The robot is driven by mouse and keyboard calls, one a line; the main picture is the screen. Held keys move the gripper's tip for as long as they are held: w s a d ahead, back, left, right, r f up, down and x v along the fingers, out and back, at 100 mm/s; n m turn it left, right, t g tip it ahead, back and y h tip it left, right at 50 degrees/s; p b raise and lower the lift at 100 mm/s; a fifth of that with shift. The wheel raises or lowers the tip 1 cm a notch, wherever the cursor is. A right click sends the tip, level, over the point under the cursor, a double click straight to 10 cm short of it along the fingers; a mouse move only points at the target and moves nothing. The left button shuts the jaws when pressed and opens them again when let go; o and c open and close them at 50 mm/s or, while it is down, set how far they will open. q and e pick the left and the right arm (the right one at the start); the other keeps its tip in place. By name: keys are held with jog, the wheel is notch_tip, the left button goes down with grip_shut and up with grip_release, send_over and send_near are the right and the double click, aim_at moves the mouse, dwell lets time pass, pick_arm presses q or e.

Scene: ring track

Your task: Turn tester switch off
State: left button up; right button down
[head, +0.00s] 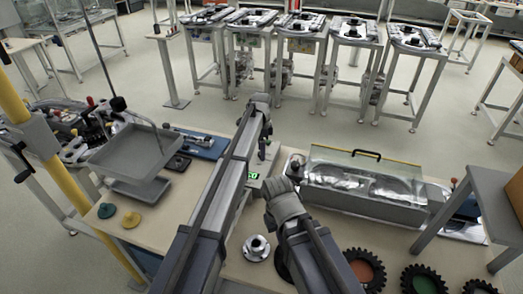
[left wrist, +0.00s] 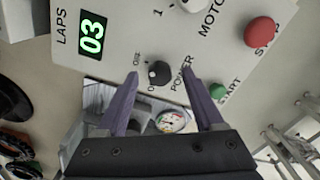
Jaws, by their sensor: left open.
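The tester panel shows in the left wrist view as a pale face with a lit green LAPS display (left wrist: 92,36) reading 03. The black POWER switch knob (left wrist: 159,74) sits on it, with small numbers beside it. I cannot tell surely which number it points to. My left gripper (left wrist: 160,76) is open, its two purple fingers on either side of the knob in the picture, with no clear contact. In the head view my left gripper (head: 265,145) hangs above the tester, whose green display (head: 253,176) is partly visible. My right gripper is not seen.
A red button (left wrist: 258,31), a green START button (left wrist: 217,92) and a MOTOR knob (left wrist: 190,4) are close by on the panel. A clear-covered case (head: 365,180) stands right of the tester. A grey tray (head: 133,157) and several toothed wheels, one orange-centred (head: 362,270), are on the table.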

pick_arm(q)
notch_tip(320, 180, up, 7)
jog(key=p, duration=0.6)
jog(key=shift+f, duration=0.1)
jog(key=shift+f, duration=0.1)
jog(key=s+a+n, duration=0.5)
jog(key=s+a, duration=0.1)
jog(key=s, duration=0.5)
jog(key=s+a+n, duration=0.5)
jog(key=s+n, duration=0.1)
jog(key=s, duration=0.5)
jog(key=s+a+n, duration=0.5)
jog(key=s+a, duration=0.1)
jog(key=s, duration=0.6)
jog(key=s+d+m, duration=0.1)
jog(key=s+d, duration=0.1)
jog(key=d, duration=0.3)
jog(key=s+d+m+y, duration=0.1)
jog(key=s+d+m, duration=0.1)
jog(key=d, duration=0.4)
jog(key=shift+s, duration=0.8)
